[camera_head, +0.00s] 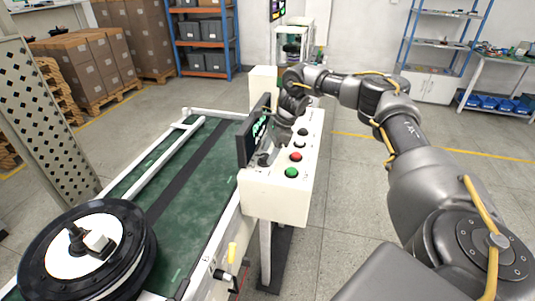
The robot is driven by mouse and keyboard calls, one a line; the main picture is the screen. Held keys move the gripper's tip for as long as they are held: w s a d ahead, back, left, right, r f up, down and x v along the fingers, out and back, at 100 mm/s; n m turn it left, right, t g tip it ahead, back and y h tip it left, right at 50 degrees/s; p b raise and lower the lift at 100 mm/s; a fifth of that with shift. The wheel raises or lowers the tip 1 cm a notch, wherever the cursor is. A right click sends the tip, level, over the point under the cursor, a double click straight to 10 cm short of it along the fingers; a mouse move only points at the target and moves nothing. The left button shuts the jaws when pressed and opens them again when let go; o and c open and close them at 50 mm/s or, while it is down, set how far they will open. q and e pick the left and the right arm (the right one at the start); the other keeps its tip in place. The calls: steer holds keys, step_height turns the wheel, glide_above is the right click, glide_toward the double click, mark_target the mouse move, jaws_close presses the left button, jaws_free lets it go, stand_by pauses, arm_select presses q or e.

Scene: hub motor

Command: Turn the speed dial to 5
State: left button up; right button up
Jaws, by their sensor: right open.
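The white control box (276,188) stands beside the conveyor. Its top carries a green button (291,173), a red button (295,157) and small black controls (302,132) in a row toward the far end. I cannot tell which control is the speed dial, nor read any setting. A dark display (255,131) with green figures stands upright along the box's left edge. My right gripper (281,143) points down over the box, just right of the display. It is open; whether it touches a control cannot be seen. My left gripper is out of view.
The green conveyor (185,205) runs along the left, with a black-rimmed hub motor (88,250) at its near end. Stacked cartons (80,62) and shelves are farther back. Floor right of the box is clear.

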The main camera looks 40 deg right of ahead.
steer(key=shift+w+a+f, duration=0.15)
steer(key=shift+a+f, duration=0.15)
steer(key=shift+f, duration=0.5)
steer(key=c, duration=1)
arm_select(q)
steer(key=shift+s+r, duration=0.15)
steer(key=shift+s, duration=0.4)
